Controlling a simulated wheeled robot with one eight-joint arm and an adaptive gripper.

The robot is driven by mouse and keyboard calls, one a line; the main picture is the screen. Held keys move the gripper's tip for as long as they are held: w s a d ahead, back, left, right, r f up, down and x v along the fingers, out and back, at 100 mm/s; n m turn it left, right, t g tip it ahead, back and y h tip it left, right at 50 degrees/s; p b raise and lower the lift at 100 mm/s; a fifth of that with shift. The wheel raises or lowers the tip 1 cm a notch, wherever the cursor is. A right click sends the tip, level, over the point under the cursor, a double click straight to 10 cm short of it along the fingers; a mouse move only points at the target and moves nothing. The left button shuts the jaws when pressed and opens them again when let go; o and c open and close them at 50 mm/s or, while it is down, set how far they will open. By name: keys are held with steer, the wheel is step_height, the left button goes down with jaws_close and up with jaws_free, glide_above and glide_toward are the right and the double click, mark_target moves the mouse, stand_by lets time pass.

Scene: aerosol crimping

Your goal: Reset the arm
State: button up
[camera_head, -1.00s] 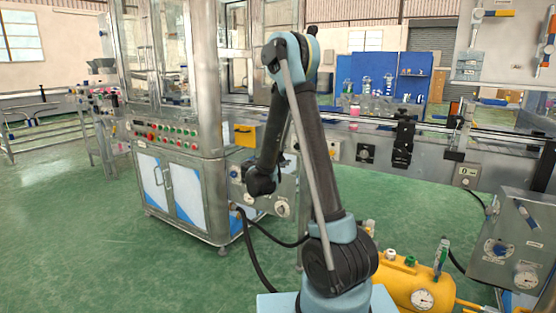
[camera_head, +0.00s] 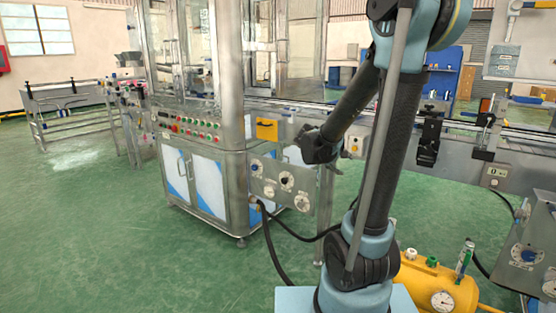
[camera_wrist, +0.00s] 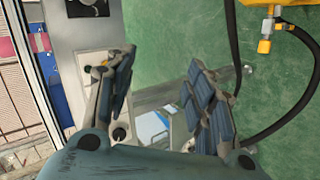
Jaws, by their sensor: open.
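My gripper (camera_wrist: 163,88) is open and empty in the wrist view, its two dark padded fingers spread apart with green floor and part of a cabinet seen between them. In the head view my arm is bent, with its elbow high at the upper right. The gripper end (camera_head: 316,147) hangs in front of the machine side. Its fingers are too small there to make out clearly. Nothing is held.
A steel machine with a button panel (camera_head: 190,128) and blue-white doors (camera_head: 190,178) stands left. A dial panel (camera_head: 282,184) is close to my gripper. A conveyor line (camera_head: 470,160) runs right. A yellow tank (camera_head: 425,285) sits beside my base. Green floor (camera_head: 110,240) is free at left.

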steer(key=s+a+f+m+g+y, duration=0.1)
steer(key=s+a+f+m+y, duration=0.1)
steer(key=s, duration=0.8)
steer(key=s+a+f+m+g+y, duration=0.2)
steer(key=s+f+y, duration=0.1)
steer(key=s, duration=0.7)
steer(key=s+a+f+m+g+y, duration=0.2)
steer(key=s+f+y, duration=0.1)
steer(key=s, duration=0.7)
steer(key=shift+f, duration=0.7)
steer(key=shift+w+f, duration=0.2)
steer(key=shift+w, duration=0.3)
